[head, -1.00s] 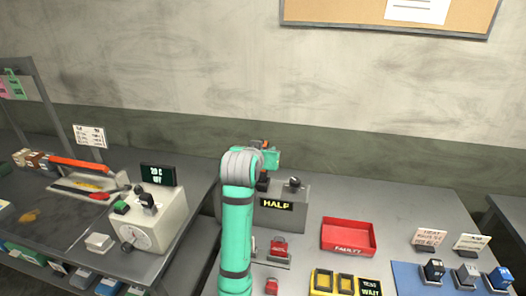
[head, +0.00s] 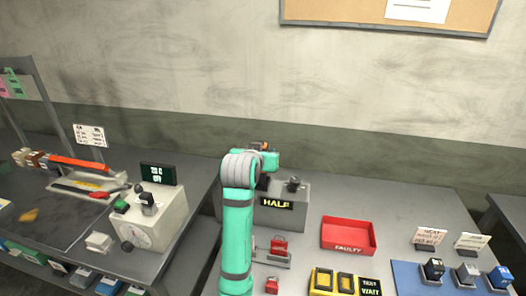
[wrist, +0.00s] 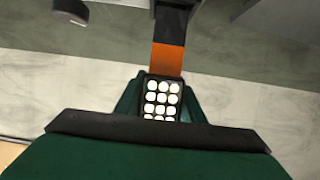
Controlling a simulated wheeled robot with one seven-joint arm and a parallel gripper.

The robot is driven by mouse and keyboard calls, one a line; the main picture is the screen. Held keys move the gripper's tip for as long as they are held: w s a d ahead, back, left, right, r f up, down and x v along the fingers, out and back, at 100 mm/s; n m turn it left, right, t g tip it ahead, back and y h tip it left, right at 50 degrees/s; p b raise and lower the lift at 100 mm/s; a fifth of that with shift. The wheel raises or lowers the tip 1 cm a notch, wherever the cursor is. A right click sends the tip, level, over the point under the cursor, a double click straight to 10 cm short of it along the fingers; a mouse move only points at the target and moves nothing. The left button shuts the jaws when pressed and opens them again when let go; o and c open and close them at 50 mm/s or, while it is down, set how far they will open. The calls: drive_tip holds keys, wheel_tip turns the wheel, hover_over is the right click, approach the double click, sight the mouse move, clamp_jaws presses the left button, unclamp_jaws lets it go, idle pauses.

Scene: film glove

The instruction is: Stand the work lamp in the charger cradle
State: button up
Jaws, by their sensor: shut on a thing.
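My gripper (wrist: 160,100) is shut on the work lamp. In the wrist view, the lamp shows a panel of several white round LEDs between the dark green fingers and an orange body (wrist: 167,60). Its far end meets a dark part at the top edge, and I cannot tell whether that is the lamp's foot or the cradle. In the head view, a little orange shows behind my teal wrist, above the grey box (head: 292,215) marked HALF. A dark piece (head: 262,183) by that box is partly hidden by my arm. I cannot clearly identify the charger cradle.
A red FAULTY tray (head: 348,249) stands right of the box. A yellow holder (head: 323,283) and a blue mat (head: 408,279) with several small blocks lie nearer. A cream dial box (head: 158,225) stands on the left bench. Bare bench lies behind the red tray.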

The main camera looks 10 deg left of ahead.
drive_tip(key=shift+f, duration=0.2)
drive_tip(key=shift+f, duration=0.35)
drive_tip(key=shift+f, duration=0.2)
drive_tip(key=shift+a+f, duration=0.1)
drive_tip(key=shift+f, duration=0.15)
drive_tip(key=shift+f, duration=0.35)
drive_tip(key=o, duration=1.2)
drive_tip(key=shift+o, duration=0.2)
